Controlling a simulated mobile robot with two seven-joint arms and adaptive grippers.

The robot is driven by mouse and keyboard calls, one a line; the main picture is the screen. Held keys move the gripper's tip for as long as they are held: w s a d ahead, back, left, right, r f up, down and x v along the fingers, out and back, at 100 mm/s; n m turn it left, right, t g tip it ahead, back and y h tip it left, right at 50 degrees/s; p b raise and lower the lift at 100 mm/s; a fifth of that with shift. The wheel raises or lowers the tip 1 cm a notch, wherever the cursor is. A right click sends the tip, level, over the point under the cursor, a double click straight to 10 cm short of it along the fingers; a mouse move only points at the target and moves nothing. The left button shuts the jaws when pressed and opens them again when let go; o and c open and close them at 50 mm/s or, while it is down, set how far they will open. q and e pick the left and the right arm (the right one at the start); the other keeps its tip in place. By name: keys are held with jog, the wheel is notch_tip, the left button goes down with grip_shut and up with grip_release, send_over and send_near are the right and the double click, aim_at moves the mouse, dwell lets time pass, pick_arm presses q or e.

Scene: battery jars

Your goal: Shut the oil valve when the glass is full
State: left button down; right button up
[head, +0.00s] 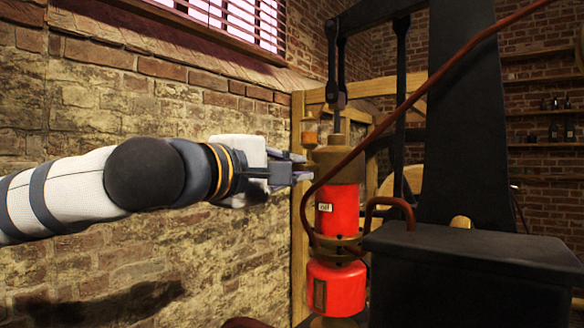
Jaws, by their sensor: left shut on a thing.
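My left gripper (300,172) reaches in from the left. Its fingers are shut at the left side of the brass cylinder top, just below a small oil glass. They close on a small part there, which I take to be the oil valve; the fingers hide it, so its position cannot be told. The oil glass (310,131) stands upright with an amber tint, but its oil level is too small to read. My right gripper is not in view.
The red cylinder (337,208) stands below the brass top, with a second red vessel (336,287) under it. A copper pipe (408,103) slants across in front. A black machine frame (462,150) fills the right. A brick wall (100,110) runs behind my arm.

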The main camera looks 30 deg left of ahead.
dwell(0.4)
pick_arm(q)
jog(key=c, duration=1.7)
grip_release()
jog(key=s, duration=0.7)
jog(key=shift+s+a, duration=0.25)
jog(key=shift+a, duration=0.05)
